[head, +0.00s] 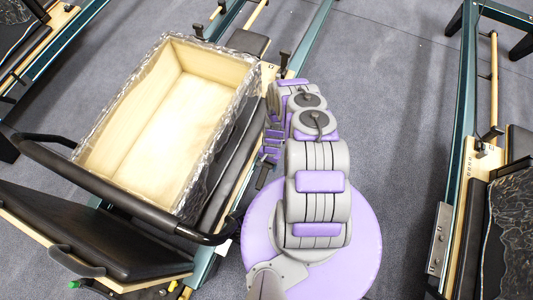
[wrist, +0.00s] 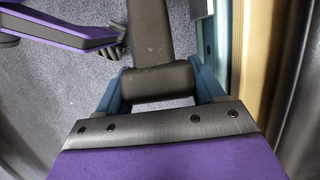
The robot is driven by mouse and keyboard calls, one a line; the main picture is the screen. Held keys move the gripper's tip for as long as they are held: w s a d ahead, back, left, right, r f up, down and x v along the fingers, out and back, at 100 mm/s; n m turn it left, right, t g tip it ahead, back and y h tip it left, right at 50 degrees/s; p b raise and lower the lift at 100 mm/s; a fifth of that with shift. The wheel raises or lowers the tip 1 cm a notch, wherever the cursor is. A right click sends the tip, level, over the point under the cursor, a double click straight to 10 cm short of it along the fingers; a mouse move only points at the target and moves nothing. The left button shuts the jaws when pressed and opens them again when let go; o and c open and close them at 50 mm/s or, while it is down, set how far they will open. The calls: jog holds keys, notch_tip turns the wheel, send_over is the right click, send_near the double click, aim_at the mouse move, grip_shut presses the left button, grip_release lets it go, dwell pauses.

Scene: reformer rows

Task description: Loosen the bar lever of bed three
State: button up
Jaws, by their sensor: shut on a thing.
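In the wrist view, a black lever (wrist: 150,38) comes down from the top and ends in a thick, rounded grip. My gripper (wrist: 158,84) has its two blue-green fingers on either side of this grip and is shut on it. In the head view, my purple and grey arm reaches away from me along the right side of a reformer bed with a black curved bar (head: 110,192). My fingers and the lever between them are not clear there. A small dark lever-like part (head: 264,177) shows beside the arm; I cannot tell whether it is the same one.
An open wooden box (head: 150,115) wrapped in clear film sits on this bed. A black padded board (head: 100,240) lies at its near left. Another reformer (head: 460,190) stands at the right, with free grey floor (head: 400,130) between. In the wrist view, a green rail (wrist: 222,45) runs close on the right.

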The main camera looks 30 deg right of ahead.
jog(key=shift+s+a, duration=0.1)
jog(key=shift+a, duration=0.1)
jog(key=o, duration=1.4)
jog(key=shift+o, duration=0.2)
jog(key=shift+r, duration=0.1)
jog(key=shift+d+r, duration=0.15)
jog(key=shift+r, duration=0.05)
jog(key=p+v, duration=0.5)
jog(key=v, duration=1.1)
jog(key=shift+w+r, duration=0.25)
jog(key=shift+r, duration=0.1)
